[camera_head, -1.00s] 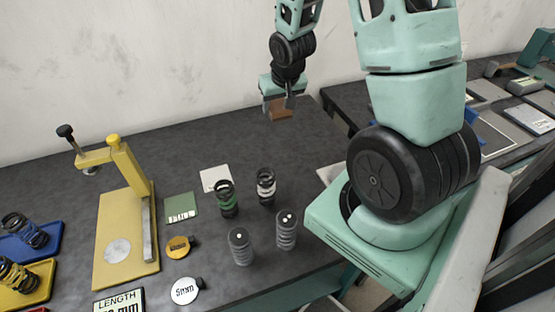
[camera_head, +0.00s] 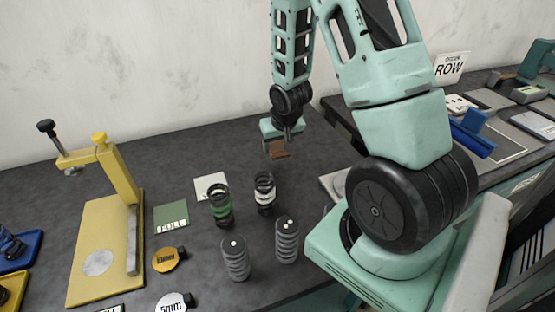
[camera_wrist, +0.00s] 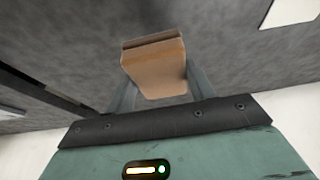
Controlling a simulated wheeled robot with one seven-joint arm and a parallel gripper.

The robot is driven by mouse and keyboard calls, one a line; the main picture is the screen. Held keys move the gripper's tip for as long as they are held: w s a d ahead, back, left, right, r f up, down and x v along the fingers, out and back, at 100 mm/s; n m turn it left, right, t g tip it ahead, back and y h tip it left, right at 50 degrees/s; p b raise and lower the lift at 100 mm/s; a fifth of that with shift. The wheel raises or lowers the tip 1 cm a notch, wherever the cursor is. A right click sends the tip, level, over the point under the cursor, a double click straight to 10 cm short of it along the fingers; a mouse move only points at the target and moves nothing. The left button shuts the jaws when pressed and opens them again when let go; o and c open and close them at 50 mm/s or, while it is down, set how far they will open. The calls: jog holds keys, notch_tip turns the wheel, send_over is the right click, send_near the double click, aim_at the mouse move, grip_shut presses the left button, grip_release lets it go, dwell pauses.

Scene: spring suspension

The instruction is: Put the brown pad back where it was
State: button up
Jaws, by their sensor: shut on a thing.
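The brown pad (camera_head: 279,154) is held between the fingers of my gripper (camera_head: 279,144), above the dark tabletop behind the springs. In the wrist view the brown pad (camera_wrist: 155,68) is a thick block between the two fingers of my gripper (camera_wrist: 160,88), with grey tabletop beyond it. The pad's exact height above the table is hard to tell. A white square (camera_head: 210,185) and a green pad (camera_head: 171,217) lie flat on the table to the left.
Several springs stand close by: green-banded (camera_head: 221,207), white-banded (camera_head: 264,194), and two grey ones (camera_head: 235,258) (camera_head: 286,240) nearer the front. A yellow press (camera_head: 98,225) stands at left. Bare tabletop lies behind the springs, left of my gripper.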

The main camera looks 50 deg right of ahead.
aim_at(278, 166)
jog(key=shift+f, duration=2.65)
jog(key=shift+f, duration=0.2)
jog(key=o, duration=1)
jog(key=shift+c, duration=0.2)
jog(key=shift+r, duration=0.15)
